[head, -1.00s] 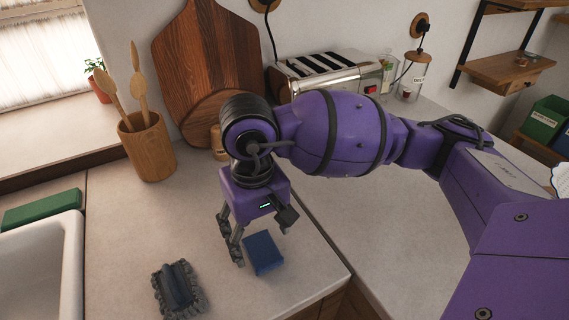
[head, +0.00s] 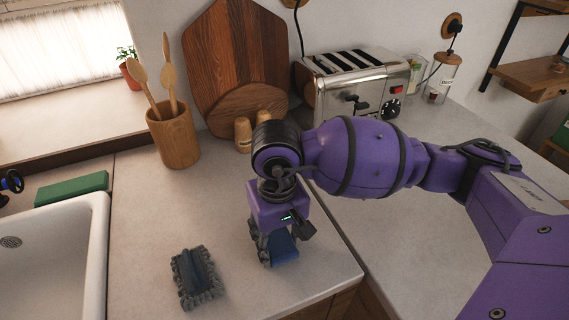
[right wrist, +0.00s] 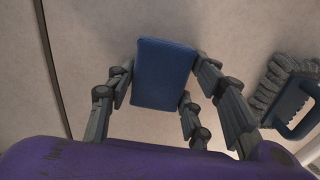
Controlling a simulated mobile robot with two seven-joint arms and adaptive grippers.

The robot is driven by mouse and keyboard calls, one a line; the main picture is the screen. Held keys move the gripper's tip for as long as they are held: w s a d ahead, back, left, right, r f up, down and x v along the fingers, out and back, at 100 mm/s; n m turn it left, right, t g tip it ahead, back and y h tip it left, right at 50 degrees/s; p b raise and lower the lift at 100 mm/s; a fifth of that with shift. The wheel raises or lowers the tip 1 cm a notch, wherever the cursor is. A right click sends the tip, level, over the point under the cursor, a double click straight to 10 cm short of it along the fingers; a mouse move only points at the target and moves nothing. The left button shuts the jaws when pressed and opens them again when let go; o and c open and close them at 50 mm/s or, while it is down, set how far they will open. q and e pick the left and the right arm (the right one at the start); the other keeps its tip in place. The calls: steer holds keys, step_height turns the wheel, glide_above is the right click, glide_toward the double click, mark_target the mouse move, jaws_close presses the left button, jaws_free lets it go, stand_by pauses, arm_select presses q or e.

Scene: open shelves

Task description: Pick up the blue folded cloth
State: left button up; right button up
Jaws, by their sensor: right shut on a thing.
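The blue folded cloth (head: 284,249) is a small blue block on the pale counter near its front corner. My right gripper (head: 275,254) reaches down over it and is shut on it. In the right wrist view the cloth (right wrist: 164,74) lies between the fingers of my right gripper (right wrist: 162,88), with fingers on both sides. The gripper covers part of the cloth in the head view. I cannot tell whether the cloth is off the counter. My left gripper is not in view.
A grey scrubbing brush (head: 196,276) lies left of the gripper and also shows in the right wrist view (right wrist: 290,95). A sink (head: 98,235) and green block (head: 72,188) are at left. A utensil pot (head: 174,136), cutting board (head: 232,65) and toaster (head: 357,85) stand behind.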

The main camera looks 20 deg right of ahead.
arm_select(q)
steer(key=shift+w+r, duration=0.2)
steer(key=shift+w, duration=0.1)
arm_select(e)
steer(key=shift+r, duration=0.15)
